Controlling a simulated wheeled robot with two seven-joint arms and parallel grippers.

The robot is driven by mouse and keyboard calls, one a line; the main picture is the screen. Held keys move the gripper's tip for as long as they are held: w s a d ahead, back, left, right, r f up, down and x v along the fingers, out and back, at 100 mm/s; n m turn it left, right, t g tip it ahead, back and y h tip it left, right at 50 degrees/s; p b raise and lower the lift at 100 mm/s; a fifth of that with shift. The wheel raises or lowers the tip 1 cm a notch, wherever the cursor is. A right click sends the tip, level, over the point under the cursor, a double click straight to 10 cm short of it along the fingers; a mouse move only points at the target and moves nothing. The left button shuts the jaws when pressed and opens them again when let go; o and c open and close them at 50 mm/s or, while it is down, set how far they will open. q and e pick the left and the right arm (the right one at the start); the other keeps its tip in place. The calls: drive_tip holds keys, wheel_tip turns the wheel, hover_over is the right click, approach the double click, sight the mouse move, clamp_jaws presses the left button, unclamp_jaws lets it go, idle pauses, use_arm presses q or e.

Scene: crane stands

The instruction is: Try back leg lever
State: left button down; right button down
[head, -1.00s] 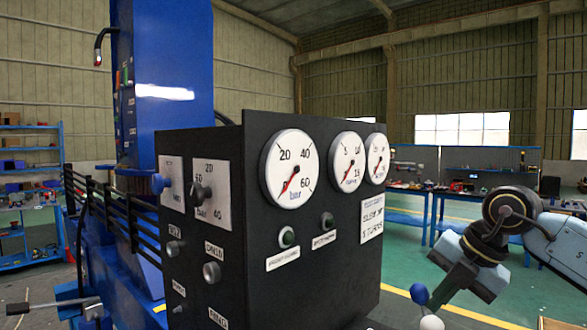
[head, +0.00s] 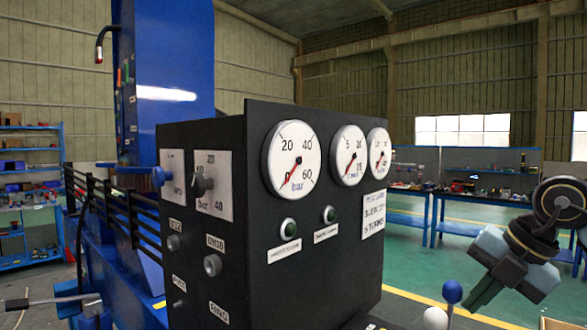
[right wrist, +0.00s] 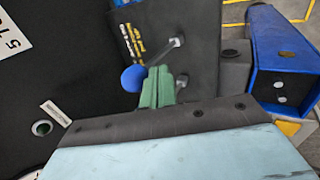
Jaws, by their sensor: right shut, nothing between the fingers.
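A lever with a blue ball knob (head: 452,292) stands at the lower right of the black gauge panel in the head view. A white ball knob (head: 435,318) is just below and left of it. My right gripper (head: 480,296) is shut and empty, just right of the blue knob. In the right wrist view its green fingers (right wrist: 158,88) are together, and the blue knob (right wrist: 134,78) is close on their left. A metal lever rod (right wrist: 175,43) shows beyond the fingertips. I cannot tell which lever is the back leg one. My left gripper is not in view.
The black panel (head: 320,255) with three gauges fills the middle. A blue crane column (head: 170,60) stands behind it on the left. A blue metal part (right wrist: 283,55) lies right of the fingers in the right wrist view. Workbenches (head: 480,200) stand far off across green floor.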

wheel_tip(320, 180, up, 10)
drive_tip(key=d+p, duration=0.1)
drive_tip(key=p, duration=0.7)
drive_tip(key=shift+s+f, duration=0.2)
drive_tip(key=shift+s, duration=0.15)
